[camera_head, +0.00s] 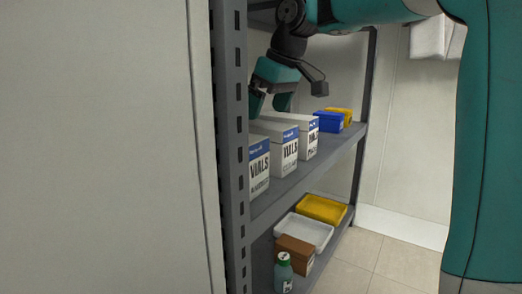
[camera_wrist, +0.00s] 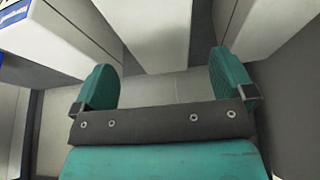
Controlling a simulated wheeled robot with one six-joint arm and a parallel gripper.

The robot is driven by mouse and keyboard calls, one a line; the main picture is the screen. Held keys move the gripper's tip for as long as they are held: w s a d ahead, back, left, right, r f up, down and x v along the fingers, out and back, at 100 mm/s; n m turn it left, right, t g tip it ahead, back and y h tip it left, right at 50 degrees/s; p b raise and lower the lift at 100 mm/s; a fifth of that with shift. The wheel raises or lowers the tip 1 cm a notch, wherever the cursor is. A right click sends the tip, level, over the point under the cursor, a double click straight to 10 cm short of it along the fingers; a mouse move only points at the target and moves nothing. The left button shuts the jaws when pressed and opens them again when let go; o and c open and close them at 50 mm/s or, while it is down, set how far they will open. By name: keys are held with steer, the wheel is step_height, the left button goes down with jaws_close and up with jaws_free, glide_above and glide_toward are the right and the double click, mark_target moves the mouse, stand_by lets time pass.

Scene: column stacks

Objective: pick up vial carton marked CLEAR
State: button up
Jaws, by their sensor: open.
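Three white vial cartons with blue label bands stand in a row on the upper shelf in the head view. The middle carton (camera_head: 288,152) has small lower print that looks like CLEAR. The front carton (camera_head: 258,168) and the rear carton (camera_head: 308,137) have lower print too small to read surely. My gripper (camera_head: 270,101) is open, above and behind the front cartons, its fingertips partly hidden by them. In the wrist view my gripper (camera_wrist: 161,86) has its fingers wide apart with nothing between them. A white carton (camera_wrist: 150,35) lies just beyond the fingers.
The wrist view shows another carton (camera_wrist: 58,38) with a blue label at upper left. A blue box (camera_head: 328,121) and a yellow bin (camera_head: 343,113) stand further along the shelf. A shelf upright (camera_head: 233,150) is close at left. The lower shelf holds trays, a brown box and a bottle (camera_head: 283,274).

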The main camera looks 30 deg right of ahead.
mark_target(262, 123)
steer(key=b+x, duration=0.3)
steer(key=x, duration=0.2)
steer(key=shift+s, duration=0.15)
steer(key=shift+f, duration=0.2)
stand_by(0.3)
steer(key=shift+c, duration=0.2)
steer(key=c, duration=1.3)
steer(key=shift+d+r, duration=0.1)
steer(key=shift+r, duration=0.05)
